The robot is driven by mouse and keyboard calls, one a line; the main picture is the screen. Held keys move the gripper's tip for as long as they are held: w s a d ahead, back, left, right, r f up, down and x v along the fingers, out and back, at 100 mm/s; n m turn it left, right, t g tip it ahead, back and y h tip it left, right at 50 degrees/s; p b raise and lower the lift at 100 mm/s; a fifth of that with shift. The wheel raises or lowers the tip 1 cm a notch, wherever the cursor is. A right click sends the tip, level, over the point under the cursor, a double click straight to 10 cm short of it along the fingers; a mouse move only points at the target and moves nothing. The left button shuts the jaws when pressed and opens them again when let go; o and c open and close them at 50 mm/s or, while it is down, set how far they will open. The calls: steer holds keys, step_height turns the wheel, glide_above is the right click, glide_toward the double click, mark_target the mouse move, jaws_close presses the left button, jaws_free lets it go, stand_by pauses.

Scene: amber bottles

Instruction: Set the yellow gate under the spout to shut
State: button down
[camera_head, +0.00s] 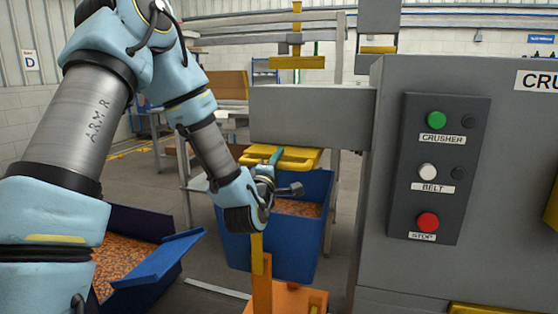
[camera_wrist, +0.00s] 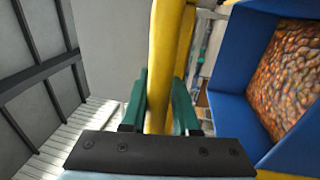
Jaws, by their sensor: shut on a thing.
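The yellow gate (camera_head: 296,158) sits directly under the end of the grey spout (camera_head: 312,115), above a blue bin. Its handle bar (camera_wrist: 165,50) runs between the green fingers of my gripper (camera_wrist: 158,103) in the wrist view. My gripper (camera_head: 274,158) is shut on this handle at the gate's near left side in the head view. My wrist hides part of the gate there. I cannot tell how far the gate covers the spout's mouth.
The blue bin (camera_head: 316,243) below holds amber bits (camera_wrist: 290,70). Another blue bin (camera_head: 150,275) with orange bits stands at lower left. A panel (camera_head: 440,165) with green, white and red buttons is on the grey machine at right. An orange stand (camera_head: 288,298) is below my wrist.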

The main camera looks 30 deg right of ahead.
mark_target(287, 148)
steer(key=shift+r, duration=0.25)
steer(key=x, duration=0.2)
steer(key=b+x, duration=0.1)
steer(key=shift+w+d+f, duration=0.1)
steer(key=shift+w+f, duration=0.05)
steer(key=shift+f, duration=0.2)
steer(key=shift+w+d, duration=0.25)
steer(key=shift+r, duration=0.2)
steer(key=c, duration=0.7)
jaws_free()
steer(key=shift+f, duration=0.2)
